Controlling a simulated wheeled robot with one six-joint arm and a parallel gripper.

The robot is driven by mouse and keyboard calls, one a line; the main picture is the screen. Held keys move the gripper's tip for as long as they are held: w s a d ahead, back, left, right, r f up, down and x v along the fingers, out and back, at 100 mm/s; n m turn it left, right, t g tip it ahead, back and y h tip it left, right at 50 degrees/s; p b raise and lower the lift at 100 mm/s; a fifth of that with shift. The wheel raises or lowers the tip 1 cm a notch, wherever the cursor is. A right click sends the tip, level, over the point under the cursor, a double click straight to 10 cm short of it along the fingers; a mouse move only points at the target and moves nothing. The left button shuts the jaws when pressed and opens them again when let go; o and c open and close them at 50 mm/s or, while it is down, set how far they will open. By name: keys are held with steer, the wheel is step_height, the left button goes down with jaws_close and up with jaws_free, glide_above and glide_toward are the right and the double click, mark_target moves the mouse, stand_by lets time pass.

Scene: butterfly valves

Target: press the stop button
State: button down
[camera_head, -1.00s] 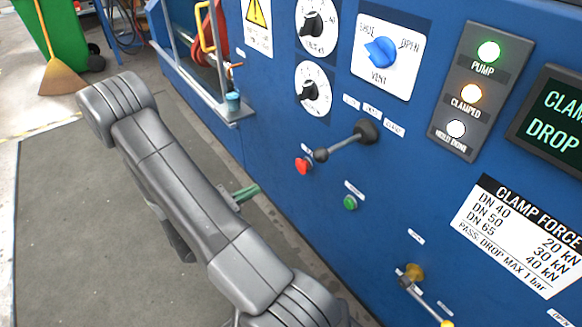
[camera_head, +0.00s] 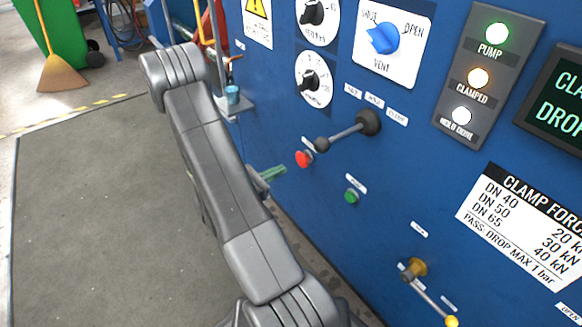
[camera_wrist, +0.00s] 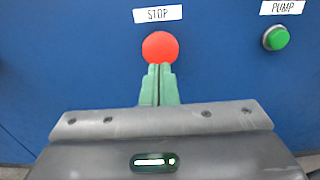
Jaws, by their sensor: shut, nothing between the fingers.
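The red stop button (camera_head: 303,159) sits on the blue panel, left of a black-knobbed lever. In the wrist view the red button (camera_wrist: 160,46) is under a white STOP label (camera_wrist: 158,14). My gripper (camera_head: 284,169) has green fingers, shut and empty, pointing at the panel. In the wrist view its fingertips (camera_wrist: 160,67) overlap the button's lower edge. In the head view the tips are a little left of and below the button, with a small gap showing. I cannot tell whether they touch it.
A green pump button (camera_head: 351,196) is to the right and lower; it also shows in the wrist view (camera_wrist: 276,38). The lever (camera_head: 346,134) sticks out right beside the stop button. A yellow-tipped lever (camera_head: 430,292) is lower right. Open floor (camera_head: 90,220) lies left.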

mark_target(300, 160)
steer(key=b+x, duration=0.1)
steer(key=x, duration=0.3)
steer(key=shift+w+d, duration=0.15)
steer(key=shift+d, duration=0.15)
steer(key=shift+w+d, duration=0.15)
steer(key=shift+d, duration=0.05)
steer(key=shift+x, duration=0.8)
steer(key=shift+w+r, duration=0.1)
steer(key=shift+r, duration=0.05)
steer(key=shift+a, duration=0.15)
steer(key=p+v, duration=0.2)
steer(key=v, duration=1.2)
